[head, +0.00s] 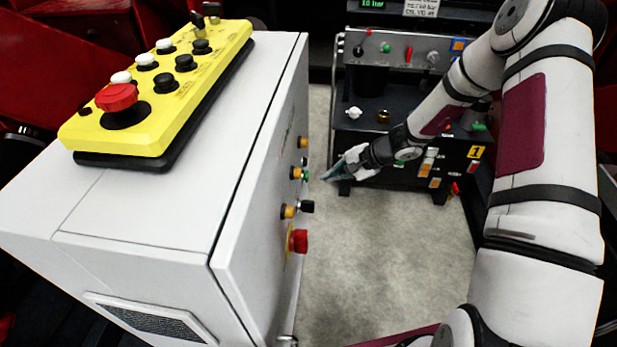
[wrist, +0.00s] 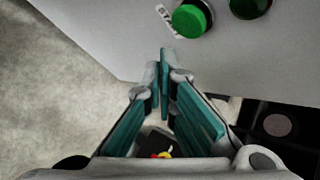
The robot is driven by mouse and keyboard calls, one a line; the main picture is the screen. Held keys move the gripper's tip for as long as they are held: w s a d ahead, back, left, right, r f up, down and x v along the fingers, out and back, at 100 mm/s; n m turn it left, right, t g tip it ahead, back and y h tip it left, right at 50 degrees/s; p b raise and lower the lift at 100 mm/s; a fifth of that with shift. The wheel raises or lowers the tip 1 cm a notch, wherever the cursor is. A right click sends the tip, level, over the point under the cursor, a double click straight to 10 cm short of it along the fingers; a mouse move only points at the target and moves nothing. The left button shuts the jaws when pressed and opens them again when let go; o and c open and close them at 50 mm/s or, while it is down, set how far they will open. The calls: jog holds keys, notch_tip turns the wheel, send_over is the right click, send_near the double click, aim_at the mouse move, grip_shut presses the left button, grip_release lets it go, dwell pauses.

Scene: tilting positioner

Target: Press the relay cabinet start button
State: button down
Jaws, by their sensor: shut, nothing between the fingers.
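The relay cabinet (head: 255,190) is a light grey box on the left, its control face turned to the right. A green button (head: 305,175) on that face shows edge-on in the head view. In the wrist view the bright green start button (wrist: 190,20) sits at the top, beside a partly hidden label (wrist: 167,18) reading "STA". My gripper (head: 328,174) points at the cabinet face close to the green button. Its teal fingers (wrist: 164,58) are shut and empty, with tips below and slightly left of the start button in the wrist picture. Whether they touch the face is unclear.
A darker green round part (wrist: 250,6) is right of the start button. A black knob (head: 307,207) and red mushroom button (head: 299,241) project from the face nearer the camera. A yellow control box (head: 165,95) lies on top. A black equipment bench (head: 400,110) stands behind my gripper.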

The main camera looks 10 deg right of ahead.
jog(key=shift+w+a, duration=0.3)
jog(key=shift+a, duration=0.6)
jog(key=shift+b, duration=0.3)
dwell(0.6)
jog(key=shift+w+a, duration=0.1)
jog(key=shift+a, duration=0.3)
jog(key=shift+w+a+b, duration=0.15)
jog(key=shift+a+b, duration=0.3)
jog(key=shift+b, duration=0.1)
dwell(0.5)
jog(key=shift+d, duration=0.1)
dwell(0.3)
jog(key=shift+s+d, duration=0.3)
jog(key=shift+d, duration=0.45)
jog(key=shift+s+d, duration=0.25)
jog(key=shift+d, duration=0.55)
jog(key=shift+s+d, duration=0.25)
jog(key=shift+d, duration=0.55)
jog(key=shift+s+d, duration=0.25)
jog(key=shift+d, duration=0.55)
